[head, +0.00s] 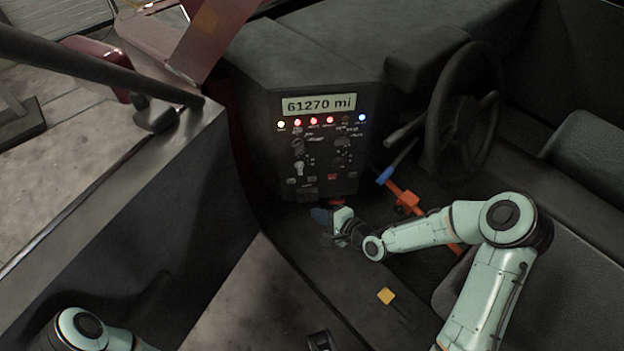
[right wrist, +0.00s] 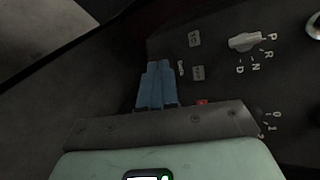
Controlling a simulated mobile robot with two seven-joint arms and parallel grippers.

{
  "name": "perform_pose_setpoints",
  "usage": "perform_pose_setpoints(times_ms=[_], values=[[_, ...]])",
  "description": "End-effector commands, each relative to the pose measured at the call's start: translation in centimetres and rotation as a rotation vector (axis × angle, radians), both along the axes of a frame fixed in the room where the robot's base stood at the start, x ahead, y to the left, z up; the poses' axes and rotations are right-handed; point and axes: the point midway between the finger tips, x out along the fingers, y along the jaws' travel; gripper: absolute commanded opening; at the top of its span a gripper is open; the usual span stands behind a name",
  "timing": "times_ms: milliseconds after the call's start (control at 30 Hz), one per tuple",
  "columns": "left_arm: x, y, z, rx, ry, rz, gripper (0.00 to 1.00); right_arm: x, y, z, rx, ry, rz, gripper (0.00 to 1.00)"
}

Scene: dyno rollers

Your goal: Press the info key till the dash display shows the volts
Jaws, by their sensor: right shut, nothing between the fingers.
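The dash display (head: 318,105) is lit and reads "61270 mi". Below it, the dark panel carries indicator lights, a pale selector knob (head: 299,168) and two small dark keys, left (head: 291,181) and right (head: 311,180). The same keys show in the right wrist view, one (right wrist: 194,39) above the other (right wrist: 197,73). Their labels are too small to read, so I cannot tell which is the info key. My right gripper (head: 319,214) is shut and empty, just below the panel's lower edge. Its blue fingertips (right wrist: 157,68) appear apart from the keys.
A red button (head: 332,178) sits right of the keys. The steering wheel (head: 464,110) is at right. An orange bar (head: 408,201) with a blue end lies near my right arm. Seats (head: 585,225) fill the right side.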

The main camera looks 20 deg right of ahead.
Motion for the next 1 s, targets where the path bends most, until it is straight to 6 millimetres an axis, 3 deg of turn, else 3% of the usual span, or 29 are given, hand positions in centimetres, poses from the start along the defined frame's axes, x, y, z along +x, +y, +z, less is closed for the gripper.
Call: perform_pose_setpoints(times_ms=[433, 600, 1000], values=[[0.7, 0.0, -1.7, 0.004, -0.024, 0.005, 0.48, 5.6, -1.6, -0.2, 0.001, 0.0, -0.002, 0.0], [0.6, 0.0, -1.1, 0.002, -0.02, 0.004, 0.48, 7.2, -1.9, 0.1, 0.003, -0.001, 0.0, 0.0], [0.5, 0.0, -1.1, 0.002, -0.017, 0.003, 0.48, 8.1, -2.2, 0.0, 0.001, 0.0, 0.0, 0.0]])
